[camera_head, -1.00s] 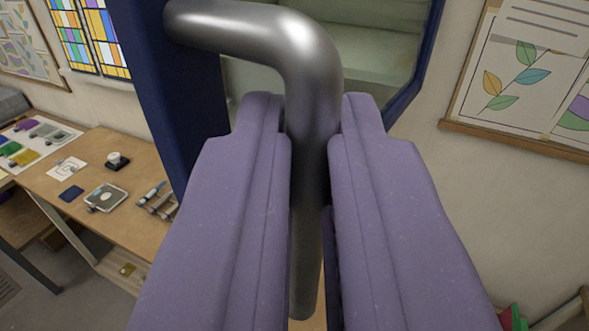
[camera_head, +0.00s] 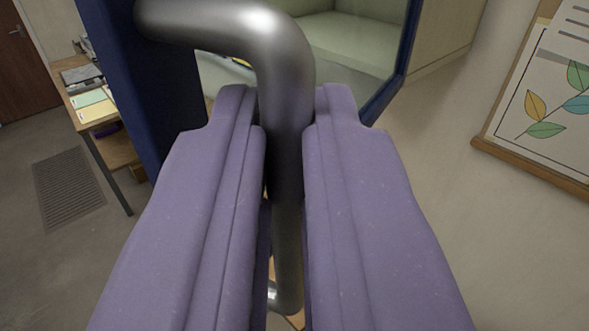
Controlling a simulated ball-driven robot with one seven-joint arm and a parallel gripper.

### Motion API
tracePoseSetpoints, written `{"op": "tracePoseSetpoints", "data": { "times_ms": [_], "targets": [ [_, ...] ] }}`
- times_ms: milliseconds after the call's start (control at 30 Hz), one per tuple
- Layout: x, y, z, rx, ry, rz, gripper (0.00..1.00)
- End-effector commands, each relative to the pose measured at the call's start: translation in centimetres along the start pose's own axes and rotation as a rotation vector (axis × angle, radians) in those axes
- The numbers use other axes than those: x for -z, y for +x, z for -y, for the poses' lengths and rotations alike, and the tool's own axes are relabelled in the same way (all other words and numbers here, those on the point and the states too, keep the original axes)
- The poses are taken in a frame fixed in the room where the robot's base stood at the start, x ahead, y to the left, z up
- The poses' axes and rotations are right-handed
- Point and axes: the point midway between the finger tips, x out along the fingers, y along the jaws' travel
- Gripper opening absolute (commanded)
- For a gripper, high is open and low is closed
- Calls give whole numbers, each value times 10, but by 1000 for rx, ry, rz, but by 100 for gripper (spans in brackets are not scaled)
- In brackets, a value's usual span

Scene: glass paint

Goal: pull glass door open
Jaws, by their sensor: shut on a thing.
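A brushed metal bar handle (camera_head: 285,78) bends out from the dark blue door frame (camera_head: 165,95) at the upper left and runs down through the middle of the view. My gripper (camera_head: 287,125) has its two purple fingers on either side of the upright bar and is shut on it. The lower bend of the handle shows between the fingers near the bottom. The glass door (camera_head: 345,45) has a blue edge on its right, and a pale green seat or ledge shows through the pane. Part of the door is hidden behind my fingers.
A wooden table (camera_head: 110,125) with papers stands at the left. A floor grate (camera_head: 68,188) lies in open grey floor. A brown door (camera_head: 25,60) is at the far left. A wood-framed leaf picture (camera_head: 550,105) hangs on the right wall.

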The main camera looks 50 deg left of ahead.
Motion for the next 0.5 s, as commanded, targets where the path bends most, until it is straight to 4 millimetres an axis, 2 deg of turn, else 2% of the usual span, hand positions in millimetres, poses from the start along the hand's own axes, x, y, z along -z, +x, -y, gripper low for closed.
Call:
{"op": "tracePoseSetpoints", "data": {
  "times_ms": [33, 467, 500],
  "targets": [
    [7, 4, 0, 7, -7, -12, 0],
    [7, 4, 1, 11, -8, -11, 0],
    [7, 4, 1, 11, -8, -12, 19]
  ]
}}
